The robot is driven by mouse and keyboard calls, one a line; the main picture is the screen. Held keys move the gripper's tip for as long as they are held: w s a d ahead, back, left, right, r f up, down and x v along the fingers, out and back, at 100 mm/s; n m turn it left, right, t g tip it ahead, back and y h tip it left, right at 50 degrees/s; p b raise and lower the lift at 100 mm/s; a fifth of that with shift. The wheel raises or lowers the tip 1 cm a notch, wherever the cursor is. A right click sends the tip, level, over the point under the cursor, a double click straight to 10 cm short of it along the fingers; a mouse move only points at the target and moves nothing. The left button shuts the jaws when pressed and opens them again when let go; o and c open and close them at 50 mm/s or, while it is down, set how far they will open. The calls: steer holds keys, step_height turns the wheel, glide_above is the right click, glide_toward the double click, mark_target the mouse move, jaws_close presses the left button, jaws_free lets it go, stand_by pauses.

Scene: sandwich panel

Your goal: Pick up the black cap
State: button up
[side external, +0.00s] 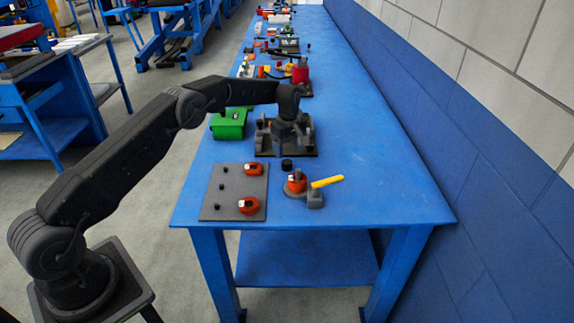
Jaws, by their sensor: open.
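The black cap (287,164) appears to be the small dark round piece on the blue table, between the red-topped fixture and my gripper. My gripper (284,141) points down, a little above and behind the cap in the side view. It is open and apart from the cap. Its fingers are dark and overlap a dark fixture (302,150) behind them, so their exact outline is hard to make out.
A grey panel (226,202) with two red pieces and several black pegs lies front left. A red-topped fixture with a yellow handle (327,182) stands front right. A green box (229,124) is behind left. The blue table (385,190) is clear at right, up to the wall.

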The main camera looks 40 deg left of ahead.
mark_target(287, 162)
steer(key=shift+s+f, duration=0.15)
steer(key=shift+f, duration=2.65)
steer(key=c, duration=1)
steer(key=shift+r, duration=0.1)
